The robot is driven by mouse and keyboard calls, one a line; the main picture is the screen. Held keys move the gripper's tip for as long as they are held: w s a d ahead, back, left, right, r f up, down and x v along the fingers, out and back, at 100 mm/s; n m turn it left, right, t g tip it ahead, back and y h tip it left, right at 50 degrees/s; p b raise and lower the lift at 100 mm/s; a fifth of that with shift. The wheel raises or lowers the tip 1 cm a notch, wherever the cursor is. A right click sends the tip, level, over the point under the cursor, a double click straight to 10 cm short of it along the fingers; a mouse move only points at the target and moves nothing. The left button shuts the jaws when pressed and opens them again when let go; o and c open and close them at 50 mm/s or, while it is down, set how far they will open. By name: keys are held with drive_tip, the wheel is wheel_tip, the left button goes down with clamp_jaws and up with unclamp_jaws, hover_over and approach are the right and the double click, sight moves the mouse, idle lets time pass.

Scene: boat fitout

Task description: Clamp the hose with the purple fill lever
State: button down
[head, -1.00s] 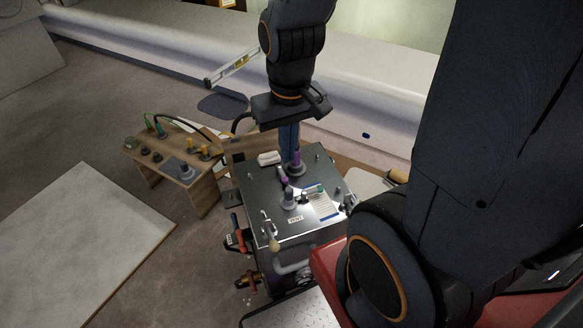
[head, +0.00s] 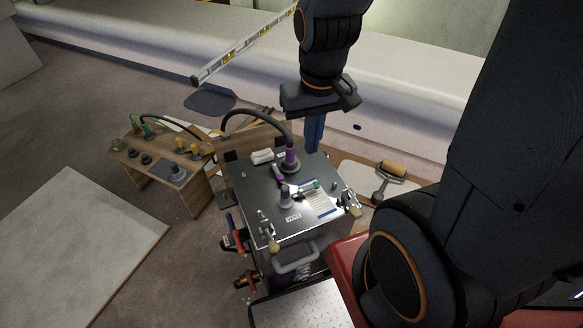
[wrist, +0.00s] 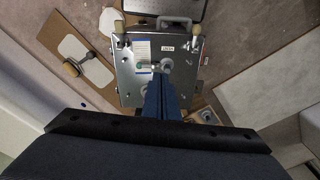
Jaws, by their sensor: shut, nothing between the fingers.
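The purple fill fitting (head: 291,158) stands upright near the back of a steel-topped box (head: 262,205). The black hose (head: 262,113) arches from the left and its end meets the top of this fitting. The purple lever (head: 279,177) lies beside the fitting's base, on its front left. My gripper (head: 315,148) points down with blue fingers just right of the fitting. Its fingers are shut and empty, apart from the hose in the head view. In the wrist view the fingers (wrist: 162,100) hang over the steel top (wrist: 128,80) and hide part of it; the lever cannot be made out there.
A grey fitting (head: 285,197) stands near the VENT label (head: 293,217). A wooden stand (head: 190,190) with fittings is to the left; a roller (head: 388,174) lies right.

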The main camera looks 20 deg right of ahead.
sight(276, 171)
drive_tip(key=w+d+f+m+y+b, duration=0.2)
drive_tip(key=w+d+f+m+b, duration=0.1)
drive_tip(key=w+f+m, duration=0.5)
drive_tip(key=w+d+f+m+g+y+b, duration=0.1)
drive_tip(key=w+d+f+m+b, duration=0.3)
drive_tip(key=w+f+m, duration=0.4)
wheel_tip(276, 171, down, 4)
drive_tip(key=shift+w+d+r+m+y, duration=0.1)
drive_tip(key=shift+w+d+m+y, duration=0.3)
drive_tip(key=shift+w+d+y, duration=0.4)
drive_tip(key=shift+w+a, duration=0.15)
drive_tip(key=shift+a, duration=0.1)
drive_tip(key=x, duration=1)
drive_tip(key=shift+d, duration=0.1)
drive_tip(key=a, duration=0.2)
drive_tip(key=a+p, duration=0.1)
drive_tip(key=shift+s+a, duration=0.1)
drive_tip(key=shift+s, duration=0.15)
drive_tip(key=shift+a, duration=0.4)
